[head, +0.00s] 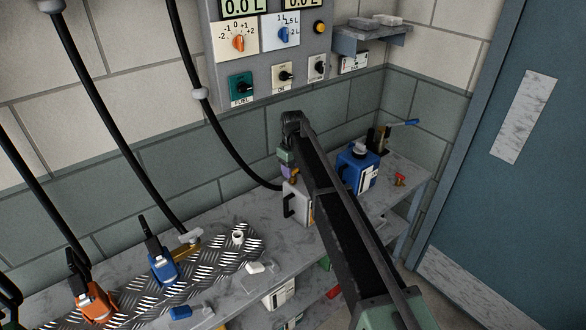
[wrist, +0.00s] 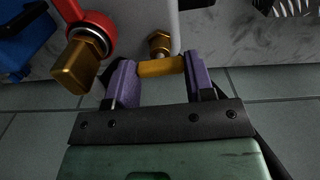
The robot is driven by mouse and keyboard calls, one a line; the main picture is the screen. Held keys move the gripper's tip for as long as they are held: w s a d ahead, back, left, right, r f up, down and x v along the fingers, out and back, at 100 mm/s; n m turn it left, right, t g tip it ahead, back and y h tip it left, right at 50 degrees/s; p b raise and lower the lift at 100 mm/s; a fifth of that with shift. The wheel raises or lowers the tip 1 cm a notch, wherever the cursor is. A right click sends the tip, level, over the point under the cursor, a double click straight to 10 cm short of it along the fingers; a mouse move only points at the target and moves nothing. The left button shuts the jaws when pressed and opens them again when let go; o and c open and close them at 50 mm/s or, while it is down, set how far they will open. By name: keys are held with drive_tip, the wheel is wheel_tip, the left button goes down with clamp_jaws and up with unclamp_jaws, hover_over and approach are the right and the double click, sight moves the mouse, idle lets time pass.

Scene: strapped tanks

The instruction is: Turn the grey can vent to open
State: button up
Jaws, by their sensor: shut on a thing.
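The grey can (head: 297,205) stands on the bench near the middle of the head view, partly behind my arm; its pale body (wrist: 140,18) fills the top middle of the wrist view. Its vent shows in the wrist view as a brass stem (wrist: 159,42) with an amber lever (wrist: 161,67) lying crosswise. My gripper (wrist: 160,78) has its purple fingers shut on the lever, one at each end. In the head view my gripper (head: 289,172) is just above the can, small and partly hidden by my arm. How far the vent is turned I cannot tell.
A red ring with a brass fitting (wrist: 85,52) sits close left of my fingers. A blue can (head: 350,172) stands right of the grey can. Left on the tread plate (head: 205,262) are blue (head: 163,268) and orange (head: 98,303) handled things. A black hose (head: 237,150) hangs behind.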

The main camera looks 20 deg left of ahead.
sight(293, 170)
drive_tip(key=o, duration=0.9)
wheel_tip(293, 170, up, 11)
drive_tip(key=p, duration=1.1)
drive_tip(key=shift+f, duration=0.1)
